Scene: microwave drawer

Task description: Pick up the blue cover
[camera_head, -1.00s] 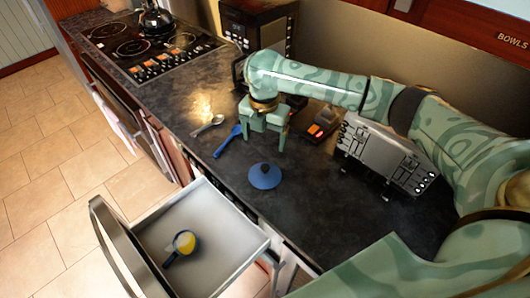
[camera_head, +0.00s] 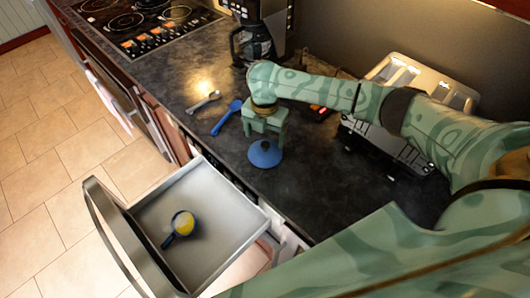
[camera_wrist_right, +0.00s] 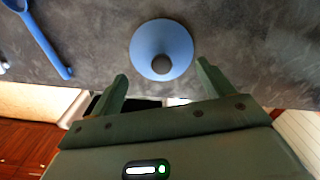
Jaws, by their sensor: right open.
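The blue cover (camera_head: 265,154) is a round lid with a dark knob. It lies on the dark countertop near its front edge. My right gripper (camera_head: 264,140) is just above and behind the cover in the head view, pointing down. In the right wrist view the cover (camera_wrist_right: 162,50) lies ahead of the two spread fingers (camera_wrist_right: 160,82), with its knob facing the camera. The fingers are open with nothing between them. My left gripper is not in view.
A blue spatula (camera_head: 227,117) and a metal spoon (camera_head: 204,102) lie left of the gripper. A stove (camera_head: 137,28) is at the far left.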

